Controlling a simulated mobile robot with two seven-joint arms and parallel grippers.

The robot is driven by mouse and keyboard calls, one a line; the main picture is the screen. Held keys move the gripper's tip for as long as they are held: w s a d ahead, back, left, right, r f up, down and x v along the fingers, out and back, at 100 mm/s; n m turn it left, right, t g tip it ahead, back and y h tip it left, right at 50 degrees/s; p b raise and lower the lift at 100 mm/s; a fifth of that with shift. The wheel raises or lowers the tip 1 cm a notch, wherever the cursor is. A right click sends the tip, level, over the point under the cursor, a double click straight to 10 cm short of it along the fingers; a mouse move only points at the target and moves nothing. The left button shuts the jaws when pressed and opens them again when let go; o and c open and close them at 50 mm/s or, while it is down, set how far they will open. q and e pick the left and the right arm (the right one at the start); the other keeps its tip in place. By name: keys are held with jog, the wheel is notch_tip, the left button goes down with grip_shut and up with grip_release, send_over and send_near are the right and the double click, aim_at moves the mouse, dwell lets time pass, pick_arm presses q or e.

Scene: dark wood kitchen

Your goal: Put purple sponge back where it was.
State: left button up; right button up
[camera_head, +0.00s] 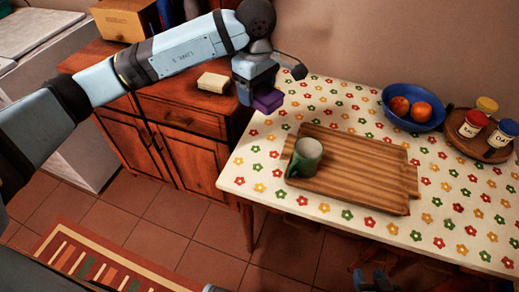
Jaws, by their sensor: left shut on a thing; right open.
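The purple sponge (268,100) is held between the fingers of my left gripper (262,92), above the back left part of the flower-patterned table. My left arm comes in from the left and crosses over the wooden cabinet. Part of the sponge is hidden by the fingers. My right gripper (374,280) shows only in part at the bottom edge, low in front of the table, and is empty.
A cream sponge (213,82) lies on the cabinet top (180,99). On the table are a wooden tray (365,185) with a green mug (304,158), a blue bowl (412,122) of fruit, and a round tray (463,146) with jars. The table's left corner is clear.

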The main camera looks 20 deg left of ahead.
pick_arm(q)
jog(key=shift+f+b, duration=0.45)
jog(key=shift+f, duration=9.05)
pick_arm(e)
jog(key=shift+f, duration=0.1)
jog(key=shift+f, duration=0.1)
pick_arm(q)
jog(key=shift+f+b, duration=0.6)
jog(key=o, duration=0.9)
jog(key=shift+o, duration=0.3)
pick_arm(e)
jog(key=shift+a+f, duration=0.1)
jog(key=shift+f, duration=0.15)
